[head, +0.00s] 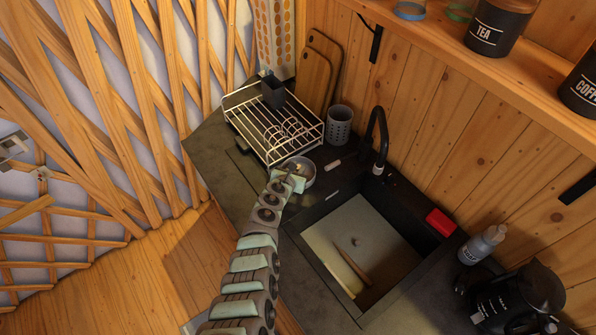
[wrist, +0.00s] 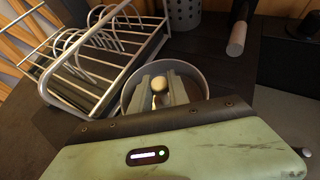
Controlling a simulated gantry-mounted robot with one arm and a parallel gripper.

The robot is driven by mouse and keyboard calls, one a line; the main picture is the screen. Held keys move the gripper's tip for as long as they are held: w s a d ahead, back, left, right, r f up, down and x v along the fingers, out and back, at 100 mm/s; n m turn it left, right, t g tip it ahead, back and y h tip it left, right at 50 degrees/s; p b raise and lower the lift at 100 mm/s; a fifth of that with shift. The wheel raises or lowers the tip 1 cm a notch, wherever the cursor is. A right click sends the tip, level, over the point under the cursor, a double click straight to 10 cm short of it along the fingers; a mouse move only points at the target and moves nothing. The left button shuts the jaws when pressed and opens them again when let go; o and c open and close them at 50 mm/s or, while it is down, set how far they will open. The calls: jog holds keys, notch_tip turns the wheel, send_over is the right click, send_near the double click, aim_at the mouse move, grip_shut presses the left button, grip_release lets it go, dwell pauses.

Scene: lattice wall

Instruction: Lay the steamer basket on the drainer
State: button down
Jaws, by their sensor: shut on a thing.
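The steamer basket (head: 309,169) is a small round grey metal dish, just in front of the drainer in the head view. In the wrist view the basket (wrist: 200,78) shows a pale knob at its middle. My gripper (head: 294,174) is shut on the basket at its centre; the fingers (wrist: 161,91) close around the part below the knob. The drainer (head: 273,128) is a white wire rack at the back left of the counter. It also shows in the wrist view (wrist: 108,75), left of the basket. I cannot tell how high the basket is above the counter.
The drainer has wire plate loops and a dark caddy (head: 273,91) at its back. A grey perforated cup (head: 339,124) stands right of it, near the black tap (head: 380,140). The sink (head: 365,250) lies to the right. Cutting boards (head: 318,75) lean on the wall.

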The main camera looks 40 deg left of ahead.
jog(key=shift+f, duration=0.1)
jog(key=c, duration=1.3)
grip_release()
jog(key=shift+o, duration=0.2)
jog(key=shift+s+r+p, duration=0.1)
jog(key=shift+r+p, duration=0.2)
jog(key=shift+r, duration=0.1)
jog(key=p+v, duration=0.9)
jog(key=v, duration=0.2)
jog(key=shift+s+d, duration=0.15)
jog(key=shift+s, duration=0.2)
